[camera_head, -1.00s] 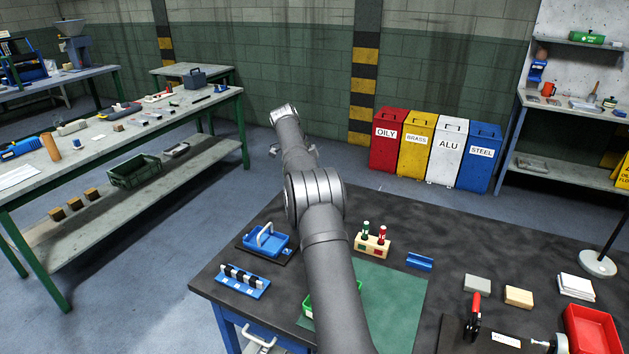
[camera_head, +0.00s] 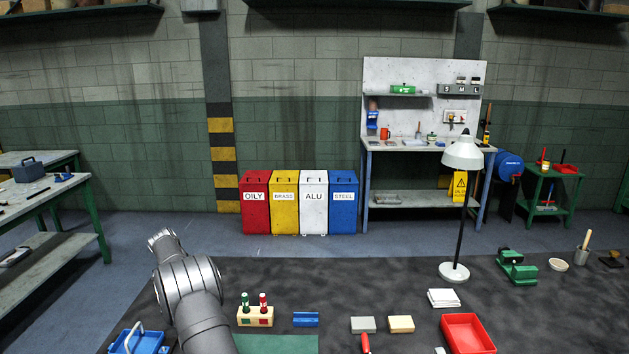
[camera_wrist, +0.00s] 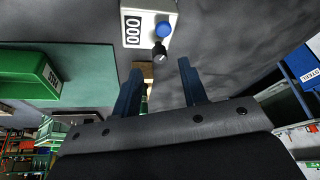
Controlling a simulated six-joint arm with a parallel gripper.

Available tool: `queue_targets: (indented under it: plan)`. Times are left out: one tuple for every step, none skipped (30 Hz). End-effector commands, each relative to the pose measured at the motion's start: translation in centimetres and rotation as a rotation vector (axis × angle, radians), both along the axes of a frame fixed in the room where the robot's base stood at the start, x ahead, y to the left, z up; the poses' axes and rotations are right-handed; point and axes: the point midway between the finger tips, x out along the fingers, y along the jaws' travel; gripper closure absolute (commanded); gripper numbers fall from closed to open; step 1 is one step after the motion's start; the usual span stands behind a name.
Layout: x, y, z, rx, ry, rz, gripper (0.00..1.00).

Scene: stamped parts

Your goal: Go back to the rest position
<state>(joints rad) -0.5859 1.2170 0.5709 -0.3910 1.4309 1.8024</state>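My arm (camera_head: 190,290) rises from the lower left of the head view, over the dark bench top, with its upper end near the bench's far left side. The gripper itself is not visible in the head view. In the wrist view my gripper (camera_wrist: 160,68) shows two dark blue fingers standing well apart. I see nothing held between them; a small tan thing behind them is partly hidden by the left finger.
A wooden block with green and red plugs (camera_head: 255,316), a blue tray (camera_head: 137,340) and a red bin (camera_head: 468,334) stand on the bench. A lamp (camera_head: 454,272) stands farther back. The wrist view shows a green bin (camera_wrist: 30,72) and a white button box (camera_wrist: 143,18).

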Motion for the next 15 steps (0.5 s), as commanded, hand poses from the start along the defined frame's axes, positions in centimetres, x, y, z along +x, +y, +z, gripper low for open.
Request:
queue_targets:
  plan:
    - [0.1, -0.3, -0.9, -0.002, 0.002, 0.000, 0.61]
    - [0.2, -0.5, -1.3, -0.002, 0.002, 0.000, 0.61]
    - [0.2, -0.6, -1.8, -0.002, 0.002, 0.000, 0.61]
    - [0.3, -0.8, -2.1, -0.002, 0.002, 0.000, 0.61]
    - [0.3, -0.9, -2.3, -0.002, 0.002, 0.000, 0.61]
    - [0.4, -1.0, -2.7, -0.001, 0.001, 0.001, 0.61]
    - [0.5, -1.1, -2.9, -0.001, 0.001, 0.001, 0.61]
    - [0.5, -1.1, -3.0, 0.000, 0.000, 0.001, 0.61]
    - [0.5, -1.2, -3.2, 0.000, 0.000, 0.000, 0.61]
    - [0.6, -1.3, -3.3, 0.000, 0.000, 0.000, 0.61]
    - [0.6, -1.3, -3.4, 0.000, 0.000, 0.000, 0.61]
    - [0.6, -1.3, -3.4, 0.000, 0.000, 0.000, 0.61]
    - [0.6, -1.3, -3.5, 0.000, 0.000, 0.000, 0.61]
    - [0.6, -1.3, -3.5, -0.001, 0.000, 0.000, 0.61]
    - [0.6, -1.3, -3.5, 0.000, 0.000, 0.000, 0.61]
